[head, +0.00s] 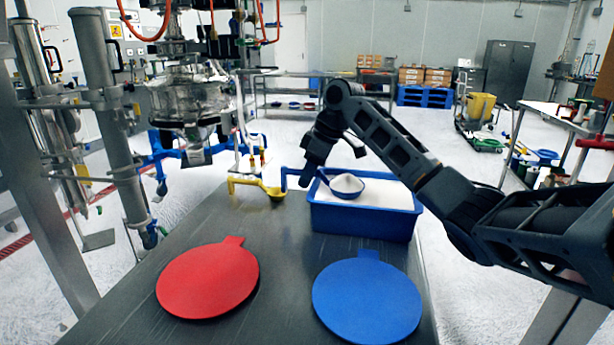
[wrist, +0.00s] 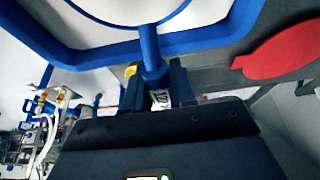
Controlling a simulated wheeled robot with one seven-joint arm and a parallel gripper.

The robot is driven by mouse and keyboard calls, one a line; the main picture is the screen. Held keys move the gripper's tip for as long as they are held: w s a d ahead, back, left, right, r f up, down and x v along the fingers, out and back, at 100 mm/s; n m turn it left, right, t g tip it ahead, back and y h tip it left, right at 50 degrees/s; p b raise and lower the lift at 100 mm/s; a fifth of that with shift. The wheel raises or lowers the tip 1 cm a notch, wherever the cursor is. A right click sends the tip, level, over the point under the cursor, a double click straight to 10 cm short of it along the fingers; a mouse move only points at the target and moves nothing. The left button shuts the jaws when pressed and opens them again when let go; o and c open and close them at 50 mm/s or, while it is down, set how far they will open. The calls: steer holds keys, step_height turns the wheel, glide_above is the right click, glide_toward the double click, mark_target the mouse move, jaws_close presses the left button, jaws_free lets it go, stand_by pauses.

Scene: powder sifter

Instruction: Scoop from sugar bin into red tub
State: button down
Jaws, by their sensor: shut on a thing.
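The blue bin (head: 362,222) holds white powder and stands at the back right of the table. My gripper (head: 314,178) is shut on the handle of a blue scoop (head: 346,193), over the bin's left side. The scoop's bowl is level and heaped with white powder. The wrist view shows the scoop's blue handle (wrist: 150,45) between my gripper's fingers (wrist: 161,85), with the bowl partly cut off at the top. A red round piece with a tab (head: 208,280) lies at the front left of the table. It looks like a flat lid; I cannot make out a red tub.
A similar blue round piece (head: 367,300) lies at the front right. A yellow scoop (head: 258,189) rests at the table's back edge, left of the bin. Metal apparatus (head: 190,100) stands behind on the left. The table (head: 285,270) is bare between the round pieces.

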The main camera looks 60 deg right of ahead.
step_height(320, 180, up, 7)
steer(key=d+p, duration=0.2)
steer(key=p, duration=0.4)
steer(key=shift+w+r, duration=0.2)
steer(key=shift+w, duration=0.25)
stand_by(0.6)
steer(key=shift+s+a+f+n+t+h+b, duration=0.2)
steer(key=shift+a+t+h+b, duration=0.2)
steer(key=shift+h+b, duration=0.45)
steer(key=shift+s+a+f+n+t+h+b, duration=0.1)
steer(key=shift+s+a+n+t+h+b, duration=0.2)
steer(key=shift+h+b, duration=0.6)
steer(key=shift+a+f+n+t+h+b, duration=0.15)
steer(key=shift+a+t+h+b, duration=0.4)
steer(key=shift+b, duration=0.45)
steer(key=shift+h, duration=0.3)
steer(key=shift+d+r+p, duration=0.15)
steer(key=shift+r+p, duration=0.1)
steer(key=shift+p, duration=0.35)
steer(key=shift+w+d+r+m+g+y+p, duration=0.25)
steer(key=shift+y+p, duration=0.4)
steer(key=shift+p, duration=0.8)
steer(key=shift+d+g+y+p, duration=0.3)
steer(key=shift+y+p, duration=0.35)
steer(key=shift+p, duration=0.8)
